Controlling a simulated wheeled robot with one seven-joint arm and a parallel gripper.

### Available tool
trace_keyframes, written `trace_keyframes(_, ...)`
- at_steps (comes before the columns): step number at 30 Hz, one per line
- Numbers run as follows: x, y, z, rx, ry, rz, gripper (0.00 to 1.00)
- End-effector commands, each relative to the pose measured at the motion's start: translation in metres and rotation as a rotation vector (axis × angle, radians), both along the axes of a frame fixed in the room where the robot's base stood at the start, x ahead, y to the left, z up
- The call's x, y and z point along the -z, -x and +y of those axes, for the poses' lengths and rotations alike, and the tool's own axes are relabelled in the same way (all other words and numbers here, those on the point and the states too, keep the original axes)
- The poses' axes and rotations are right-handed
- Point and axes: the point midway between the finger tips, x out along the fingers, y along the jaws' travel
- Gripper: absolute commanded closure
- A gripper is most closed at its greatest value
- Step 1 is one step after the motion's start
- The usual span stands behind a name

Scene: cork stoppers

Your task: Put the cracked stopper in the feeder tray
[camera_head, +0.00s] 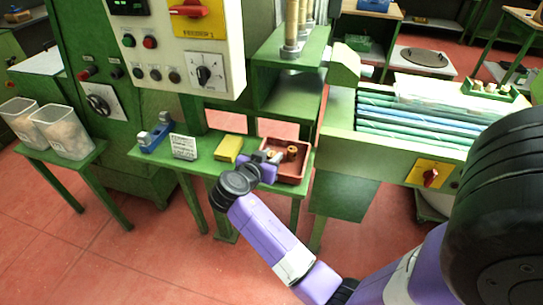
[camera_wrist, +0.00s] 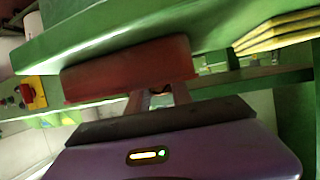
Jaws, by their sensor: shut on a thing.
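A red-brown tray (camera_head: 301,176) sits on the green side table, and its wall fills the middle of the wrist view (camera_wrist: 120,72). My gripper (camera_head: 274,158) is at the left part of this tray. In the wrist view my gripper (camera_wrist: 158,96) is shut on a small brownish thing, likely a stopper; the fingers hide most of it. A brown cork stopper (camera_head: 292,151) stands in the tray, right of my gripper. No crack can be made out on either. No label shows which tray is the feeder tray.
A yellow pad (camera_head: 227,148), a white card (camera_head: 184,147) and a blue device (camera_head: 151,138) stand left of the tray. A green tray with pale pieces (camera_head: 488,93) sits at the right on the conveyor. The green machine (camera_head: 285,45) rises behind.

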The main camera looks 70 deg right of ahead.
Motion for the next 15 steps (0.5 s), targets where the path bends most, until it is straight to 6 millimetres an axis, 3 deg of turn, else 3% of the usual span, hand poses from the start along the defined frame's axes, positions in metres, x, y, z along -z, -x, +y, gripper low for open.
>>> trace_keyframes(6,0.0041,-0.0002,0.0001,0.000,0.000,0.000,1.00)
trace_keyframes(7,0.0023,-0.0003,0.0001,0.000,0.000,0.000,0.68)
trace_keyframes(8,0.0020,-0.0003,0.0001,-0.001,0.000,0.000,0.64)
trace_keyframes(15,0.0019,-0.0003,0.0000,-0.001,0.000,0.000,0.64)
